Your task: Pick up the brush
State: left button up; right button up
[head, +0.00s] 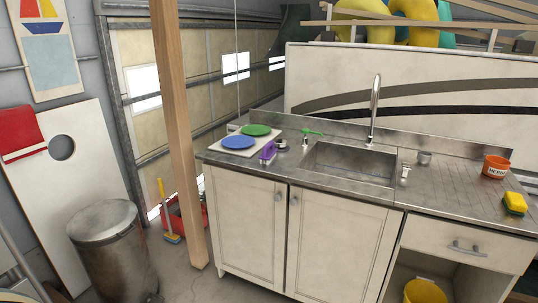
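More than one thing could be the brush. A small purple object (268,152) with a handle-like shape lies near the front edge of the steel counter, left of the sink. A thin green-topped item (309,131) is just behind the sink's left corner; it is too small to make out clearly. A yellow-handled, blue-headed brush or broom (165,212) stands upright on the floor beside the wooden post. Neither gripper shows in the head view, and nothing is seen touching these things.
A wooden post (179,130) and metal bin (112,250) stand left. Floor before the cabinet looks clear.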

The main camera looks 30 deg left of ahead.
aim_at(269, 152)
jog(key=i+j, duration=0.75)
